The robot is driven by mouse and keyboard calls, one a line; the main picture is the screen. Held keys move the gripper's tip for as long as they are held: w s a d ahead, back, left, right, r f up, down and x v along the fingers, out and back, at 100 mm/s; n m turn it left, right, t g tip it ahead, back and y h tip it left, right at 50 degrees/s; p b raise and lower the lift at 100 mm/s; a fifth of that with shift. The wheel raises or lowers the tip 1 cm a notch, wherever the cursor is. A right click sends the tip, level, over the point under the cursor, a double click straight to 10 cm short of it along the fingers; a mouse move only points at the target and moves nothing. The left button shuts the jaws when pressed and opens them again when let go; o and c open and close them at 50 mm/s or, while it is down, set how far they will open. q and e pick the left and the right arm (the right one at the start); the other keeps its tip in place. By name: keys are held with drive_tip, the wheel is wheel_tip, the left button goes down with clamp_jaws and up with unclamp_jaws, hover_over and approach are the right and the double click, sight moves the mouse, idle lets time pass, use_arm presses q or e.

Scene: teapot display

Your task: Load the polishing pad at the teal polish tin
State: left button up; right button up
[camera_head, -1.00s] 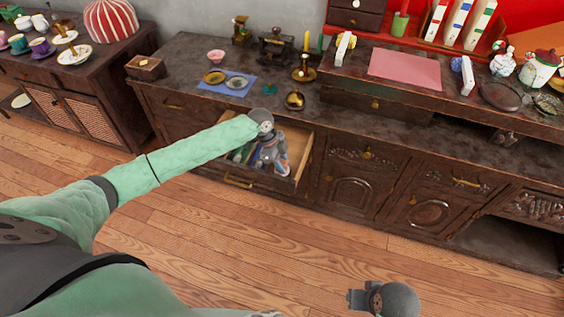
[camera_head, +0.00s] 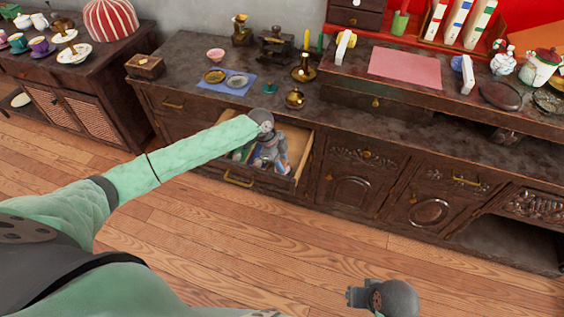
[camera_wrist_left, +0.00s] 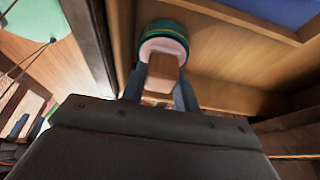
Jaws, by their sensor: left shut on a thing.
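My left gripper (camera_head: 268,163) reaches down into the open drawer (camera_head: 303,165). In the left wrist view its fingers (camera_wrist_left: 160,90) are shut on the brown wooden handle of the polishing pad (camera_wrist_left: 163,73). The round teal polish tin (camera_wrist_left: 168,32), with pale pink inside, is right beyond the handle's end. The pad's working face is hidden, so I cannot tell whether it touches the polish. In the head view the arm and gripper hide the pad and tin. My right gripper (camera_head: 356,297) is low over the floor, and its opening is unclear.
The drawer's wooden walls are close around the left gripper, with a blue patch (camera_wrist_left: 285,10) at one side. A blue cloth with two dishes (camera_head: 226,83), a brass pot (camera_head: 294,97) and a candle holder (camera_head: 303,72) stand on the counter above. The floor in front is clear.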

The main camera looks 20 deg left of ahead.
sight(282, 162)
idle(0.3)
use_arm(q)
drive_tip(key=shift+f, duration=0.1)
idle(0.6)
idle(0.4)
drive_tip(key=shift+p, duration=0.3)
drive_tip(key=shift+r+p, duration=2.75)
drive_tip(key=shift+r, duration=0.8)
